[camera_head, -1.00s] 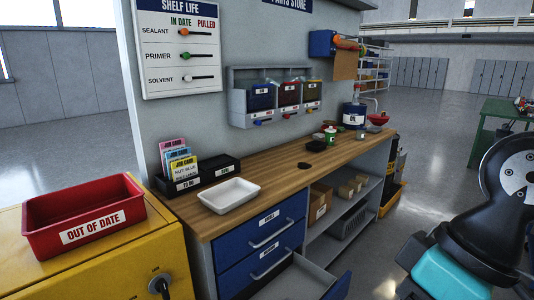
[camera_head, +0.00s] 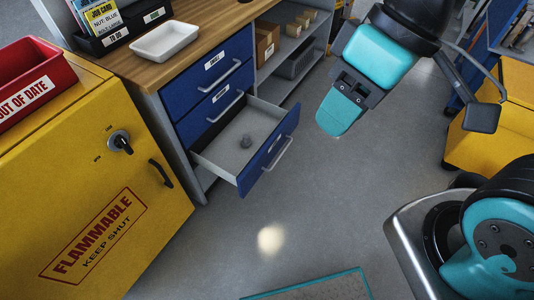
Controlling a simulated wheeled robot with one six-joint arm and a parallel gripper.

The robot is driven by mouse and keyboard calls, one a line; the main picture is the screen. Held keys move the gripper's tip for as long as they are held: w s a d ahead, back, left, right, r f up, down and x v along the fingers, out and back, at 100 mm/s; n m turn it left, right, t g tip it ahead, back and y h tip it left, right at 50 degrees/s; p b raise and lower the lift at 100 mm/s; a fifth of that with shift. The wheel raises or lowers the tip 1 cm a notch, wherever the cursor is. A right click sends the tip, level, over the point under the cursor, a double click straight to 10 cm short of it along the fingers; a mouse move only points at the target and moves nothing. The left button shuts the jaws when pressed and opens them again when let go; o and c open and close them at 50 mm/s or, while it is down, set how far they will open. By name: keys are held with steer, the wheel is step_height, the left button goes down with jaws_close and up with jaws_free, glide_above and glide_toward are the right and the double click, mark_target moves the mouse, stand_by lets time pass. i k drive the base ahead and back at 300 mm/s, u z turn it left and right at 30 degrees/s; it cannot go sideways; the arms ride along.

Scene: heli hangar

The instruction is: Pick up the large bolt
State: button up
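A small grey object (camera_head: 245,141), which looks like the bolt, lies on the floor of the open bottom drawer (camera_head: 218,154). It is too small to make out its thread or exact shape. My gripper (camera_head: 338,118) hangs to the right of the drawer, clear of it, with its teal fingertip pointing down. Only one teal finger face shows clearly, so the gap between the fingers cannot be seen. I see nothing held in it.
The drawer front (camera_head: 270,152) stands out from the wooden-topped workbench (camera_head: 205,22). A yellow flammables cabinet (camera_head: 90,190) is to the left, with a red tray (camera_head: 30,85) on top. A white tray (camera_head: 165,41) is on the bench. Floor in front is mostly clear.

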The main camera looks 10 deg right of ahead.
mark_target(246, 142)
steer(key=u, duration=1.75)
steer(key=k, duration=0.75)
steer(key=z, duration=1.25)
steer(key=i, duration=0.5)
